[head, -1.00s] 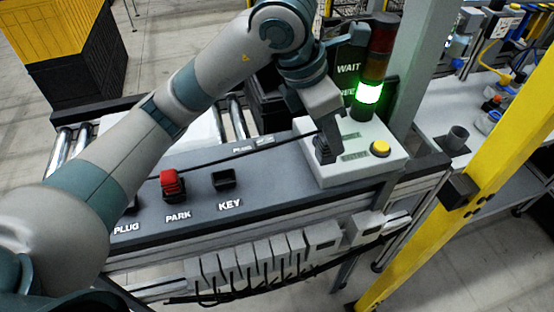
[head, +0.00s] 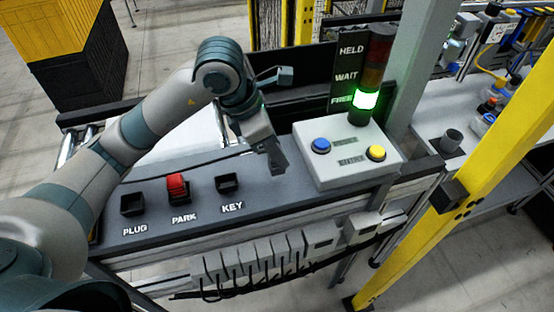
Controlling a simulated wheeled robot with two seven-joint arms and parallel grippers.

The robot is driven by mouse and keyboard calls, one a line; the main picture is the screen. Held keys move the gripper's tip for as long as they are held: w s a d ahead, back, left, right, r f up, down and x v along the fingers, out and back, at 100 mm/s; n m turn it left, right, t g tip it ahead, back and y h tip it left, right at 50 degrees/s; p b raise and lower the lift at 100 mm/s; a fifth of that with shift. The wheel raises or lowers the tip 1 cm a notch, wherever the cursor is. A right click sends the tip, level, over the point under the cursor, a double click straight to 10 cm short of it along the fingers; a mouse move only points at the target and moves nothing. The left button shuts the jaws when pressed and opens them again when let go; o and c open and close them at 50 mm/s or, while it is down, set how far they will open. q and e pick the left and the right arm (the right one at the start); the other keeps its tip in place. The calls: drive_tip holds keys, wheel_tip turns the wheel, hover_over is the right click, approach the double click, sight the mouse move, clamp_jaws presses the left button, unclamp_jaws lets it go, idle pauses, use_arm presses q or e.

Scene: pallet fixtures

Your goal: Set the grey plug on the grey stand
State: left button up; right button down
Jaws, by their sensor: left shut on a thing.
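A dark cable runs from the left to the gripper. The grey plug appears to be at the cable's end between the fingers, but it barely shows against them. The dark square holder labelled PLUG (head: 133,204) stands empty at the left of the console. I cannot tell which is the grey stand. My right gripper is not in view.
A red piece (head: 177,186) sits in the PARK holder. The KEY holder (head: 229,183) looks empty. A light control box (head: 345,160) has a blue button (head: 320,146) and a yellow button (head: 376,153). The signal tower (head: 368,99) glows green beside FREE. A yellow post (head: 470,165) stands at right.

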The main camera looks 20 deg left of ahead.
use_arm(q)
drive_tip(key=shift+f+p, duration=0.85)
drive_tip(key=shift+f, duration=1.15)
drive_tip(key=shift+f, duration=0.15)
drive_tip(key=o, duration=1.1)
